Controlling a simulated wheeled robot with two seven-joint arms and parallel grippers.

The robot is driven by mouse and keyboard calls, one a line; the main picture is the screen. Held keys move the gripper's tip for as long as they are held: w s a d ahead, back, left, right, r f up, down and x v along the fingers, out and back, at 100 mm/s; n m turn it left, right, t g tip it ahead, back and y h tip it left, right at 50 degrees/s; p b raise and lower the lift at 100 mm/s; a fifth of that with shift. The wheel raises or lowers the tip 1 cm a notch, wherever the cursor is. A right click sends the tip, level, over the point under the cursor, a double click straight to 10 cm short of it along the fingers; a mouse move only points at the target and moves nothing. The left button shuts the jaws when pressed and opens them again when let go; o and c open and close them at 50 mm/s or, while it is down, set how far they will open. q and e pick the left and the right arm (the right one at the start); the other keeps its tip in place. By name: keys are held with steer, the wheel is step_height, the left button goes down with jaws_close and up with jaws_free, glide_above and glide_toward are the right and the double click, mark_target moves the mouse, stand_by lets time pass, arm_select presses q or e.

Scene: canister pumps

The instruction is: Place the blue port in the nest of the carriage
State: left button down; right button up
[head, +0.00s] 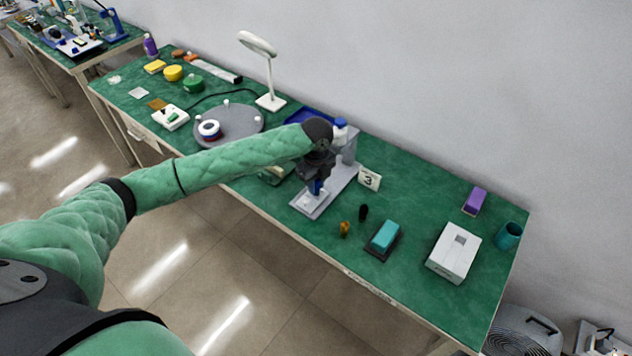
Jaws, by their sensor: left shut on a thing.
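My left gripper (316,176) points down over the front part of a grey fixture (345,180) on the green table. It is shut on a small blue part, the blue port (317,187), which shows just below the fingers. Under it is a pale block (313,198) on the fixture's base, seemingly the carriage with its nest. I cannot tell whether the port touches this block or hangs just above it. My arm and wrist hide part of the fixture. My right gripper is not in view.
A "3" card (369,178) stands right of the fixture. Nearby are a dark oval piece (363,212), an amber piece (344,229), a teal block (385,235) and a white box (454,253). A round grey tray (240,118) and a lamp (270,100) stand left and behind.

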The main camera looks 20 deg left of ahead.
arm_select(q)
steer(key=c, duration=1.3)
jaws_free()
steer(key=shift+f, duration=0.1)
steer(key=shift+o, duration=0.2)
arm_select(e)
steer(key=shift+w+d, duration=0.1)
arm_select(q)
steer(key=shift+r, duration=0.25)
steer(key=shift+r+b, duration=0.3)
steer(key=shift+r, duration=0.05)
step_height(320, 180, up, 11)
steer(key=b, duration=0.3)
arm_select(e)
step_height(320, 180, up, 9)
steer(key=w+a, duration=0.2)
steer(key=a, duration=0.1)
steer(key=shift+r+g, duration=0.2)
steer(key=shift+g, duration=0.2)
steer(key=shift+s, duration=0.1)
